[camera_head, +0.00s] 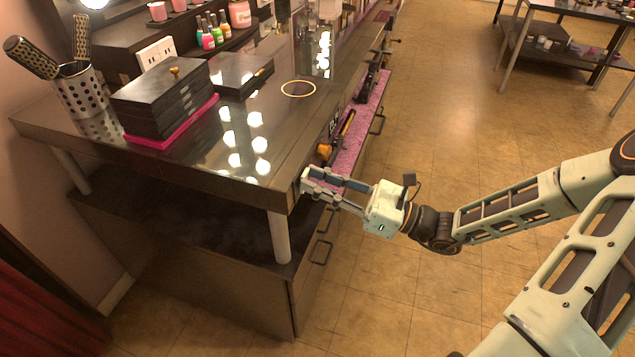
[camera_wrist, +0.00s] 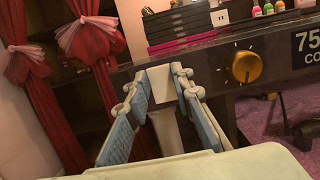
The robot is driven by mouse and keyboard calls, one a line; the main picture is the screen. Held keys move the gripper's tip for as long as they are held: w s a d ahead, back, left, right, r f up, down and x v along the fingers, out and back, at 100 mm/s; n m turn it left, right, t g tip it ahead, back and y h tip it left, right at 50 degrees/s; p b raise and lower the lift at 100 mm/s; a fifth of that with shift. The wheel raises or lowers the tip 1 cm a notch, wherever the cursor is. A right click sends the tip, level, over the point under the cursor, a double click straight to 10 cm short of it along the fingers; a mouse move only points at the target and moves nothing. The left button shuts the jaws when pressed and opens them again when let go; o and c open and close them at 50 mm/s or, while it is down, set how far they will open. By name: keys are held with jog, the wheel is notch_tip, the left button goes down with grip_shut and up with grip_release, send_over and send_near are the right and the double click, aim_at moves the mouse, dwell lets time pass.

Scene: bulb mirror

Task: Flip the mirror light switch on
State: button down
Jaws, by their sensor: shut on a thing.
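My gripper (camera_head: 306,183) is at the front edge of the dark vanity table (camera_head: 262,192), by its near corner. In the wrist view, my gripper (camera_wrist: 164,82) has its two blue-padded fingers on either side of a small pale block (camera_wrist: 160,86) on the table's front face, and is shut on it. This block appears to be the mirror light switch; its on or off position cannot be told. In the head view the fingers hide it. A gold dial knob (camera_wrist: 246,66) with tick marks sits on the same face, to the right of my fingers.
A pale table leg (camera_head: 280,236) stands under the corner, near my gripper. Black boxes (camera_head: 165,98) and a brush cup (camera_head: 80,90) stand on the tabletop.

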jog(key=shift+f+y, duration=0.1)
jog(key=shift+y, duration=0.2)
jog(key=c, duration=1.7)
grip_release()
jog(key=v, duration=1.2)
